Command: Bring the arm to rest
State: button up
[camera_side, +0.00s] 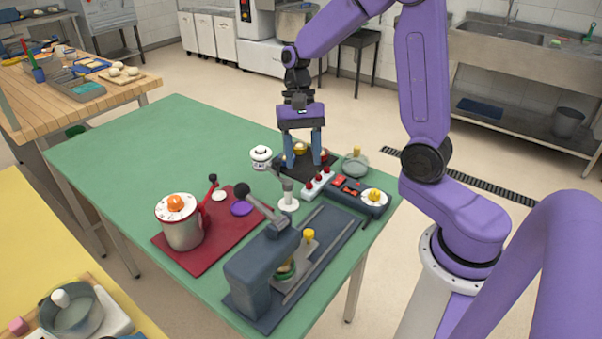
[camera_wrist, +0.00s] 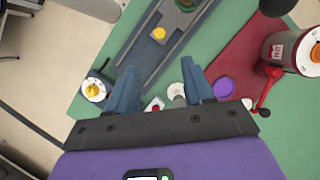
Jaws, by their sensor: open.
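My gripper (camera_side: 302,158) points down over the far right part of the green table (camera_side: 130,155). Its two blue fingers are apart, with nothing seen held between them. In the wrist view my gripper (camera_wrist: 165,90) also shows spread fingers, with a white knob and a red button visible past them. In the side view the fingertips overlap a dark plate (camera_side: 295,168) with small yellow and red parts. I cannot tell whether they touch it.
A red mat (camera_side: 180,258) carries a metal pot (camera_side: 184,232) with a red lever. A grey press on a rail base (camera_side: 262,275) stands at the front. A control box with a yellow-knobbed dial (camera_side: 374,196) sits by the right edge. The table's far left is clear.

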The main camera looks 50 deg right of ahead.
jog(key=s+a+n+t+h, duration=0.1)
jog(key=s+a+n, duration=0.1)
jog(key=s+n, duration=0.8)
jog(key=s+a+r+n+t+h, duration=0.1)
jog(key=s+a+n+t, duration=0.1)
jog(key=s+n, duration=0.8)
jog(key=shift+a+r+n+h, duration=0.2)
jog(key=shift+a+n+h, duration=0.15)
jog(key=shift+n, duration=0.15)
